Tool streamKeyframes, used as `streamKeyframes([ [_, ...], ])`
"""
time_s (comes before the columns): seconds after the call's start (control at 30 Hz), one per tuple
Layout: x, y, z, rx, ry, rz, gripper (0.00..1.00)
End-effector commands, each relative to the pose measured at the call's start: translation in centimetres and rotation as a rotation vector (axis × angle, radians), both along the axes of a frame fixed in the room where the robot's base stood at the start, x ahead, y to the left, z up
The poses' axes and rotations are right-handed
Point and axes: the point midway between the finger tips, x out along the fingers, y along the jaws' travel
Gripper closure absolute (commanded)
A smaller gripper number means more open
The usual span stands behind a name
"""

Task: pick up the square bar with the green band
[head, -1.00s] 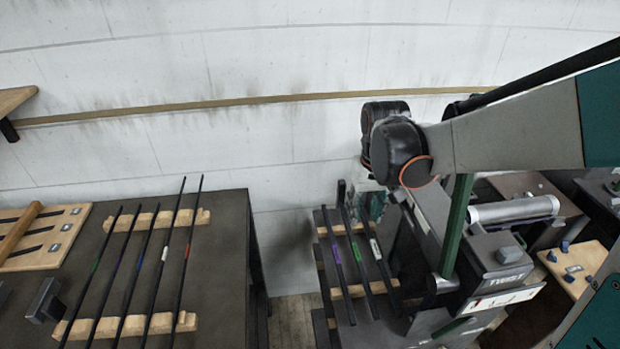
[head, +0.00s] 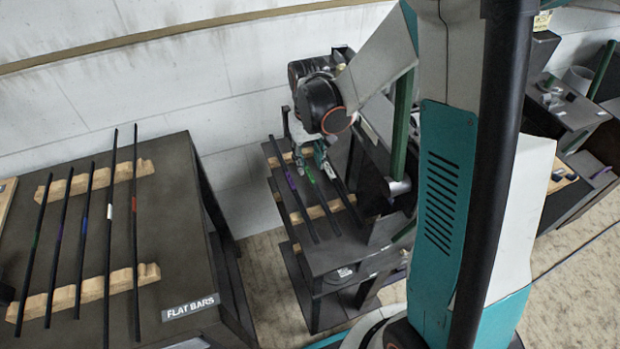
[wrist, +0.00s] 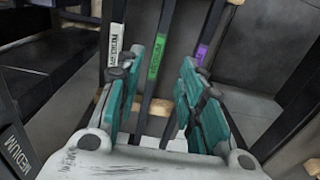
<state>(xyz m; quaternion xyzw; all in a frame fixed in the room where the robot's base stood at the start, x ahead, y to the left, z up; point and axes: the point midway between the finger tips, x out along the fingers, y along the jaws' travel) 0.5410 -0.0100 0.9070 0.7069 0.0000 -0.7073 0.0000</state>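The bar with the green band (wrist: 157,62) lies on a wooden rest between two other bars. In the wrist view it runs between the teal fingers of my gripper (wrist: 173,60), which are open, with a finger on each side. I cannot tell how far the fingertips stand above it. In the head view, my gripper (head: 317,155) is over the small rack, hiding part of the green-banded bar (head: 311,177). A white-banded bar (wrist: 117,40) lies to the left and a purple-banded bar (wrist: 203,50) to the right in the wrist view.
A dark table (head: 185,225) labelled FLAT BARS stands at the left, with several banded bars on wooden rests, one green-banded (head: 34,240). A dark upright post stands right of the rack. The wall is close behind. A MEDIUM label (wrist: 18,155) shows in the wrist view.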

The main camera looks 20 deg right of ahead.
Motion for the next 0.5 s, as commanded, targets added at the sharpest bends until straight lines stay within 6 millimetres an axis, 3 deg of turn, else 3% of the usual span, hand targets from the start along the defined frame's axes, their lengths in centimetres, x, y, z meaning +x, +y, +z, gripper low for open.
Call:
streamKeyframes([
  [0.17, 0.1, -0.1, -1.1, 0.0, 0.0, 0.0, 0.65],
  [0.5, 0.4, -0.5, -5.4, 0.0, 0.0, 0.0, 0.65],
])
